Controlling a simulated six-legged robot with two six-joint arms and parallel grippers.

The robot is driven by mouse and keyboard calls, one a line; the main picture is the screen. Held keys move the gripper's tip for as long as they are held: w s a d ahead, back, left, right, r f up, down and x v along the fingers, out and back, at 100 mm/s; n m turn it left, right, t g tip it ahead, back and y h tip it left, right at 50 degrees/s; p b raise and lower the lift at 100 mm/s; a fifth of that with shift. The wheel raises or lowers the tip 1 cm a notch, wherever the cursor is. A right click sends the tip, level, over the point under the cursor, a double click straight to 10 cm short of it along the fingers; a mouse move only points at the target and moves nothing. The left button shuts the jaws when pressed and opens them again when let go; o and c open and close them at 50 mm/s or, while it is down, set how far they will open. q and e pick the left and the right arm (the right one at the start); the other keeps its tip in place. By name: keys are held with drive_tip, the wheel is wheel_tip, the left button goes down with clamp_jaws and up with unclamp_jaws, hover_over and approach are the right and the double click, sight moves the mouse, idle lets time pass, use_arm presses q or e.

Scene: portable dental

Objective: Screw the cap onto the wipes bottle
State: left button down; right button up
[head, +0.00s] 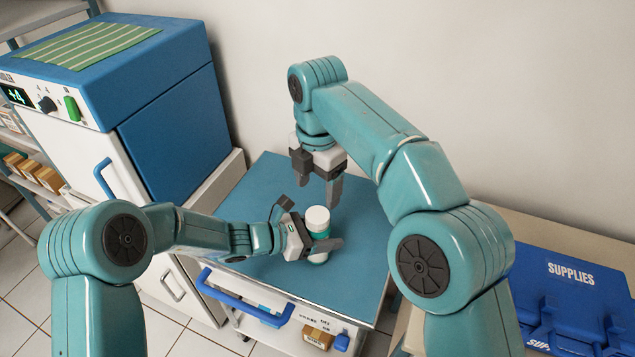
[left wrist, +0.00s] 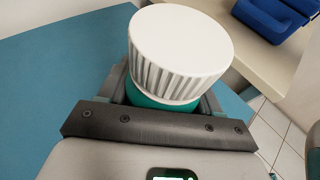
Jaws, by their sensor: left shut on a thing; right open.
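The wipes bottle (head: 317,257) stands upright on the blue cart top, a teal and white cylinder. The white ribbed cap (head: 317,217) sits on top of the bottle; in the left wrist view the cap (left wrist: 180,52) sits over the teal bottle body (left wrist: 150,100). Whether it is screwed tight cannot be told. My left gripper (head: 318,246) is shut around the bottle's body below the cap, coming from the left. My right gripper (head: 317,188) is open and empty, pointing down above and just behind the cap, apart from it.
The blue cart top (head: 270,185) is otherwise clear. A blue and white cabinet machine (head: 175,110) stands at the left. A blue supplies case (head: 570,295) lies on a beige counter (head: 500,225) at the right. The cart has a blue handle (head: 240,305) at its front.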

sight(317, 215)
drive_tip(key=shift+f, duration=4)
drive_tip(key=c, duration=1.1)
drive_tip(key=m, duration=1.7)
drive_tip(key=o, duration=1.2)
drive_tip(key=shift+c, duration=0.2)
